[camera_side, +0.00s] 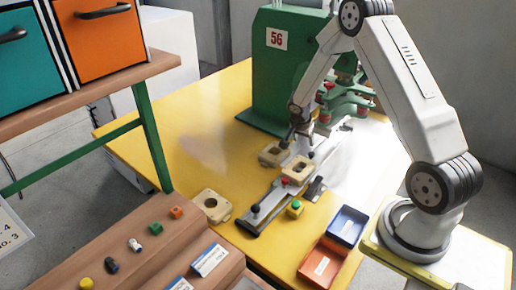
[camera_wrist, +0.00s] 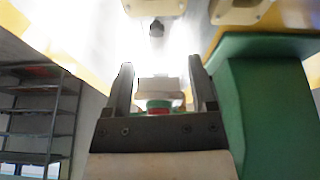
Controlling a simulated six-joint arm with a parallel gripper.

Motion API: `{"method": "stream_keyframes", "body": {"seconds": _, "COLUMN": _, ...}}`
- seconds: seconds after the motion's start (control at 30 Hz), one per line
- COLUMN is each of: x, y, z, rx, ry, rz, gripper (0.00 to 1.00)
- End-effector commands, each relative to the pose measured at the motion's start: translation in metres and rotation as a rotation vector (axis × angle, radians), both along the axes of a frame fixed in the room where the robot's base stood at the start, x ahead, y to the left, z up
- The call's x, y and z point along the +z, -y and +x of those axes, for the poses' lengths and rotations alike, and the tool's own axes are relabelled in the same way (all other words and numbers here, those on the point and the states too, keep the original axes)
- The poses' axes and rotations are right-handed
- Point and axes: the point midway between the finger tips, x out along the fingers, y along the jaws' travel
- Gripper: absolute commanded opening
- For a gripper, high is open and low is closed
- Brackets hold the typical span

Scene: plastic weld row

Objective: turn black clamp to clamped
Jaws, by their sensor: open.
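My gripper (camera_side: 297,147) is open above the metal slide rail (camera_side: 268,208), close to the tan blocks. In the wrist view its two fingers (camera_wrist: 160,85) stand apart, with a pale part with green and red below it showing between them. I cannot tell whether the fingers touch it. A flat black piece (camera_side: 316,188), perhaps the black clamp, lies beside the rail on its right. A black ball knob (camera_side: 255,208) stands at the rail's near end. A dark round knob (camera_wrist: 156,28) shows in the wrist view. The clamp's position is too small to read.
A tan block (camera_side: 297,170) sits on the rail, another (camera_side: 272,154) is beside it, and a third (camera_side: 212,205) lies near the table edge. The green press (camera_side: 285,75) stands behind. Blue (camera_side: 347,226) and red (camera_side: 322,266) bins are at right front. The yellow table's left is clear.

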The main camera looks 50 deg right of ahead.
Motion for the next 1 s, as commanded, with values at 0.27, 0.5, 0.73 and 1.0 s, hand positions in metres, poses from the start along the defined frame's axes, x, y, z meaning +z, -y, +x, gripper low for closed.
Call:
{"method": "stream_keyframes", "body": {"seconds": 0.27, "x": -0.021, "y": 0.032, "z": -0.004, "rx": -0.142, "ry": 0.029, "rz": -0.036, "gripper": 0.73}}
{"method": "stream_keyframes", "body": {"seconds": 0.5, "x": -0.023, "y": 0.034, "z": -0.004, "rx": -0.15, "ry": 0.031, "rz": -0.037, "gripper": 0.73}}
{"method": "stream_keyframes", "body": {"seconds": 0.73, "x": -0.031, "y": 0.037, "z": -0.004, "rx": -0.15, "ry": 0.031, "rz": -0.036, "gripper": 0.73}}
{"method": "stream_keyframes", "body": {"seconds": 1.0, "x": -0.056, "y": 0.047, "z": -0.005, "rx": -0.149, "ry": 0.03, "rz": -0.035, "gripper": 0.73}}
